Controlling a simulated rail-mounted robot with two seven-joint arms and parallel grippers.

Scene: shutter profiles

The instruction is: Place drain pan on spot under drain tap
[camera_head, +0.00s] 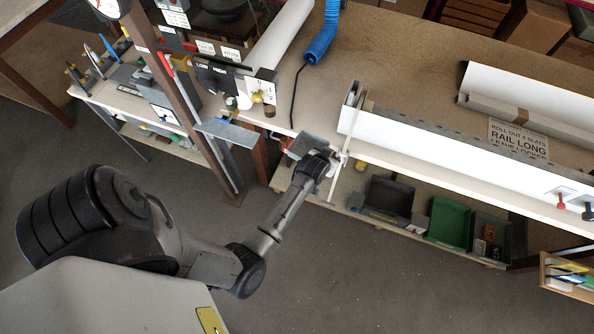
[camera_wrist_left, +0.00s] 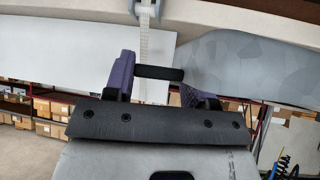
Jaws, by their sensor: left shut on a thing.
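My left gripper (camera_head: 332,161) is at the front edge of the bench, beside an upright white strip. In the left wrist view its purple fingers (camera_wrist_left: 156,74) are shut on a short black bar (camera_wrist_left: 160,73). What the bar belongs to is unclear. A grey plate (camera_head: 304,145) shows beside the gripper; I cannot tell whether it is attached to the bar. Brass-coloured fittings (camera_head: 264,97), perhaps including the drain tap, are on the machine at the bench's left end. A grey flat plate (camera_head: 228,131) lies below them. I cannot clearly identify the drain pan or its spot. My right gripper is not in view.
A long white profile (camera_head: 440,145) runs along the bench front. The white toothed strip (camera_head: 349,135) stands close to my gripper. Dark and green bins (camera_head: 448,221) are on the lower shelf. A blue hose (camera_head: 324,42) hangs over the bench. The foreground floor is clear.

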